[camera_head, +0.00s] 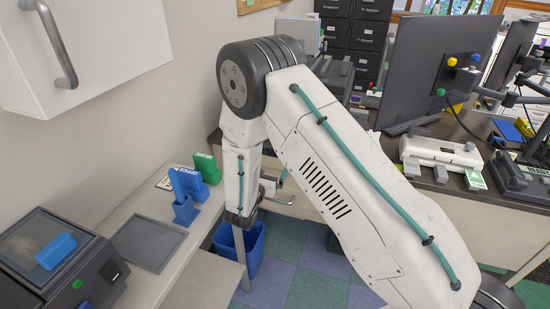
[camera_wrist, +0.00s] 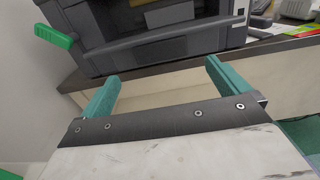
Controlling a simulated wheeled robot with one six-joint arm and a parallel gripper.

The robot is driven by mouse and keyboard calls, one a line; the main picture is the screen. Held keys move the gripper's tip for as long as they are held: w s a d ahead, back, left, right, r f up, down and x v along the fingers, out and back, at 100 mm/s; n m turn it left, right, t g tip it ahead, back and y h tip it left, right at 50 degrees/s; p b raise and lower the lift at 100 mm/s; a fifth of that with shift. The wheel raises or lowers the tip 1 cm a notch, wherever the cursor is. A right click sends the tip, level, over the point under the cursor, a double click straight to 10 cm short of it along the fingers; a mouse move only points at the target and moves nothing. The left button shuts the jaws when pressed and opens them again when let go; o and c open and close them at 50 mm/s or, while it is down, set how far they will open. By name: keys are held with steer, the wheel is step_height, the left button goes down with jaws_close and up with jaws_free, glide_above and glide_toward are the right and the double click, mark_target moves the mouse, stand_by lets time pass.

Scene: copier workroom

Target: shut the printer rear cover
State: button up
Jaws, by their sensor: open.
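In the wrist view, a dark grey machine (camera_wrist: 165,50), which looks like the printer, stands on a dark-edged desk. It has a recessed opening with a pale part inside, and its top is cut off. I cannot tell which part is the rear cover or how far it is open. A green piece (camera_wrist: 52,37) sticks out at its left. My gripper (camera_wrist: 160,84) is open and empty, its two teal fingers pointing at the desk edge below the machine, with no visible contact. In the head view, a grey machine (camera_head: 341,76) on the desk is mostly behind my arm.
A white wall cabinet (camera_head: 90,50) is at upper left. A side table holds a dark device (camera_head: 85,285), a flat grey panel (camera_head: 148,243) and blue and green holders. A blue bin (camera_head: 240,255) stands below. Monitors (camera_head: 425,65) and a white hole punch (camera_head: 440,152) occupy the desk's right.

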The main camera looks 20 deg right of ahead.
mark_target(276, 154)
steer(key=x, duration=0.6)
steer(key=shift+w+d, duration=0.25)
steer(key=shift+d, duration=0.05)
